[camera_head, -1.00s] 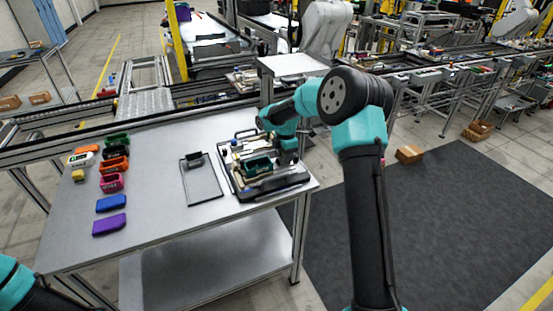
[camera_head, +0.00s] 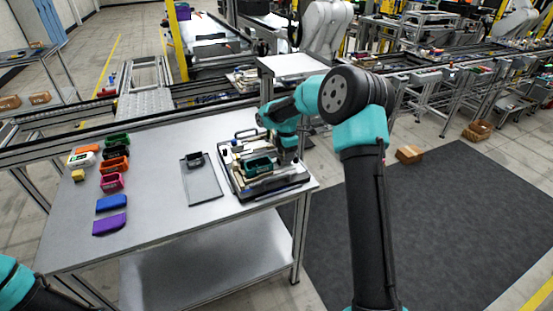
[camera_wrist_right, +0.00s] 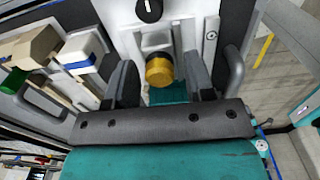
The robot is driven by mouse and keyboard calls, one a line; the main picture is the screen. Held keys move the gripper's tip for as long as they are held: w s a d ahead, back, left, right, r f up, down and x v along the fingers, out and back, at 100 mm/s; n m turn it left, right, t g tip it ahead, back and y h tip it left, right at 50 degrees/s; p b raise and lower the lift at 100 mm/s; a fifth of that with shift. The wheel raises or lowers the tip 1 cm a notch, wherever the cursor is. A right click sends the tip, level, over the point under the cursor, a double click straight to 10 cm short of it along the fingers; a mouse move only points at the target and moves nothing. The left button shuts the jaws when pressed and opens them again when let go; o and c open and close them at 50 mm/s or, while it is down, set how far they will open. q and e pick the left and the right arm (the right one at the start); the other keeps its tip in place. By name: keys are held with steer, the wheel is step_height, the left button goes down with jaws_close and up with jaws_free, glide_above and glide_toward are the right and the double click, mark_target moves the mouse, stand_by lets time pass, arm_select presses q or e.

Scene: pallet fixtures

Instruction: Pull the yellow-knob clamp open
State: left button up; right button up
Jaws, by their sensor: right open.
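The yellow knob (camera_wrist_right: 159,71) of the clamp shows in the right wrist view, on a pale grey clamp body (camera_wrist_right: 168,38). My right gripper (camera_wrist_right: 161,84) is open, with one dark finger on each side of the knob. Gaps show between the knob and both fingers. In the head view my right gripper (camera_head: 287,157) is over the right part of the black fixture pallet (camera_head: 270,192), and the arm hides much of the clamp there. A dark green part (camera_head: 258,166) sits in the fixture. My left gripper is out of view.
A grey plate with a black clip (camera_head: 201,182) lies left of the fixture. Several coloured trays and blocks, such as a blue one (camera_head: 111,204) and a purple one (camera_head: 109,224), line the table's left side. Bare table (camera_head: 155,190) lies between.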

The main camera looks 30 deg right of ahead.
steer(key=shift+r, duration=3.5)
